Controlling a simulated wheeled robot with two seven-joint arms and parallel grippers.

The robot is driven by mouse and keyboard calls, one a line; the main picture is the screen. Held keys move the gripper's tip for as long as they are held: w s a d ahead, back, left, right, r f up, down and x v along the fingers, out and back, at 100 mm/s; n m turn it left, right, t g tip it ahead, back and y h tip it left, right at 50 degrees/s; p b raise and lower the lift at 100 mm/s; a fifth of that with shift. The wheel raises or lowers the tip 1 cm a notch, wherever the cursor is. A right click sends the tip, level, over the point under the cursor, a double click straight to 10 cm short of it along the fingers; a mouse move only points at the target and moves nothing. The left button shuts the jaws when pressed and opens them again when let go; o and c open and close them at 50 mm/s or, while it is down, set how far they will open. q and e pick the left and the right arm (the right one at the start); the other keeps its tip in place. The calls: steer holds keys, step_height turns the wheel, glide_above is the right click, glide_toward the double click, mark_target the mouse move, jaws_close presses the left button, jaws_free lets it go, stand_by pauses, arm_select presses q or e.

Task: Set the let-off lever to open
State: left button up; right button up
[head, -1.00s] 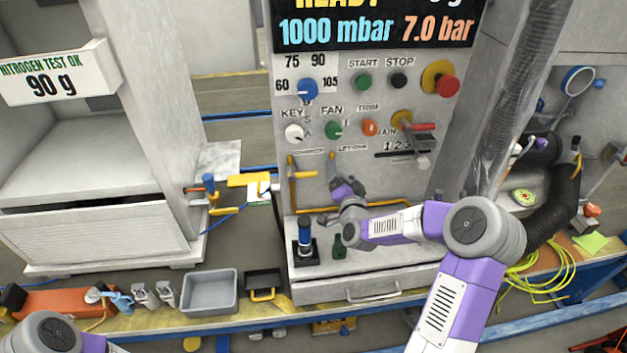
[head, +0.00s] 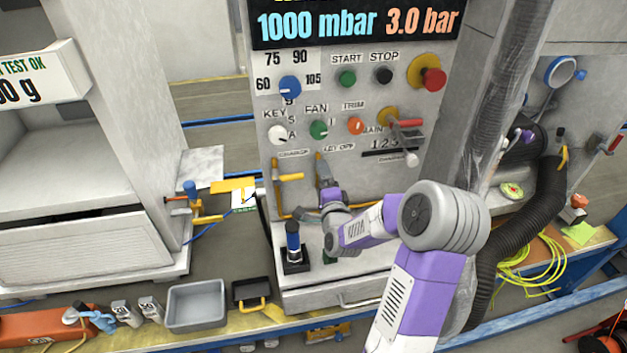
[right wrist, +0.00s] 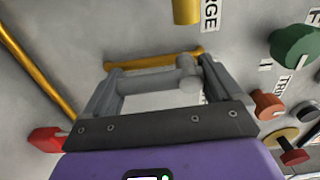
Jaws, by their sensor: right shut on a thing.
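The front panel has two yellow levers side by side, under the labels for charge and let-off. The let-off lever (head: 321,166) is the right one; its upper part shows above my right gripper (head: 327,193) and the rest is hidden behind it. In the right wrist view, a grey crossbar with a round end (right wrist: 165,80) lies between the fingers of my right gripper (right wrist: 160,88), with a yellow bar (right wrist: 150,61) just behind. My right gripper is shut on the let-off lever. The charge lever (head: 276,175) is apart, to the left. My left gripper is out of view.
The display (head: 355,24) reads 1000 mbar and 3.0 bar. Knobs and buttons sit above the levers, with a red-handled main valve (head: 407,124) to the right. A grey tray (head: 195,305) sits at the lower left.

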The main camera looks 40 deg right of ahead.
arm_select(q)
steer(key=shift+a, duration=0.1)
arm_select(e)
steer(key=shift+a, duration=0.1)
stand_by(0.3)
steer(key=o, duration=1.2)
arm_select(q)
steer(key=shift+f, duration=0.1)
arm_select(e)
steer(key=shift+a, duration=0.1)
